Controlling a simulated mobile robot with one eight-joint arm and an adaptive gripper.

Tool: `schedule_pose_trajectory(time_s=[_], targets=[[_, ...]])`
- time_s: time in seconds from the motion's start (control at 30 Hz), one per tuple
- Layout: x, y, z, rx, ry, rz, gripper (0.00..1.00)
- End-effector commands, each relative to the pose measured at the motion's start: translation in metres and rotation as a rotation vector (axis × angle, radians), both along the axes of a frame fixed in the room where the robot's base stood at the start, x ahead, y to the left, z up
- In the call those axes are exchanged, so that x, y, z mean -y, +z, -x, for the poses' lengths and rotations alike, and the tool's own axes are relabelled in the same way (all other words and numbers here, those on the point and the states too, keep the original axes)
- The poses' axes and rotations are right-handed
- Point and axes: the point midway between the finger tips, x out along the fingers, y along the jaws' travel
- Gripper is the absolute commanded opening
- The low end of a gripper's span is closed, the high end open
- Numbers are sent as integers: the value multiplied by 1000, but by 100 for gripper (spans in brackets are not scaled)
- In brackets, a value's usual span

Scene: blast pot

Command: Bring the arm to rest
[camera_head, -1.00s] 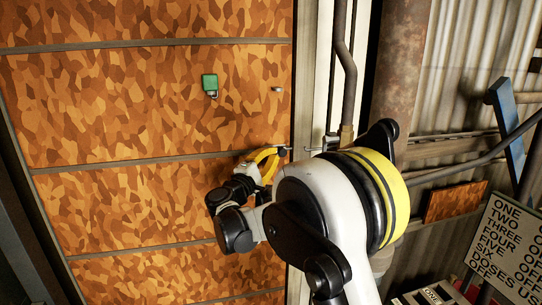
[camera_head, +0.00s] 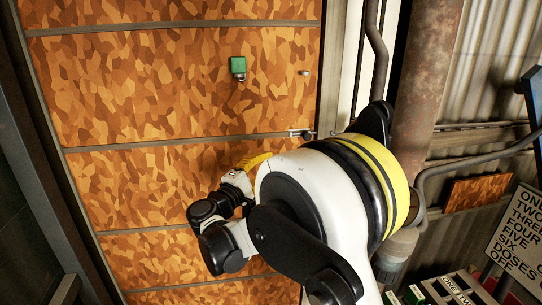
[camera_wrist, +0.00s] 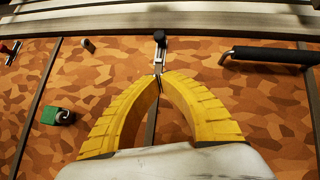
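My gripper (camera_wrist: 159,78) has two yellow ribbed fingers that curve together and meet at the tips, with nothing visible between them. In the head view, only part of a yellow finger (camera_head: 252,161) shows; my arm hides the rest. A small metal latch (camera_head: 301,133) sits at the right edge of the orange patterned panel (camera_head: 150,180). In the wrist view, the latch (camera_wrist: 160,48) is just beyond the fingertips, and the head view shows a gap between them. My arm is bent in front of the panel, wrist pointing up toward it.
A green padlock (camera_head: 238,67) hangs on the panel, with a small knob (camera_head: 304,73) to its right. A dark bar handle (camera_wrist: 270,55) shows in the wrist view. Pipes, including a rusty one (camera_head: 424,85), run at right. A lettered sign (camera_head: 518,235) stands at lower right.

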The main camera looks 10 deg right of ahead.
Motion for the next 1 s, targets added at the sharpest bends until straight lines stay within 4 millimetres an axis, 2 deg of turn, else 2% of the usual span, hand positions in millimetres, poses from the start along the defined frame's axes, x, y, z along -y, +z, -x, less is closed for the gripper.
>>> schedule_pose_trajectory(time_s=[0.27,0.37,0.47,0.6,0.73,0.87,1.0], targets=[[3,0,1,-4,-2,-10,0],[20,-2,9,-28,-9,-73,0],[50,-9,28,-74,-21,-207,0],[93,-31,77,-141,-45,-479,0],[114,-58,134,-181,-67,-746,0],[117,-88,195,-194,-88,-1018,0],[103,-122,260,-181,-109,-1312,0]])
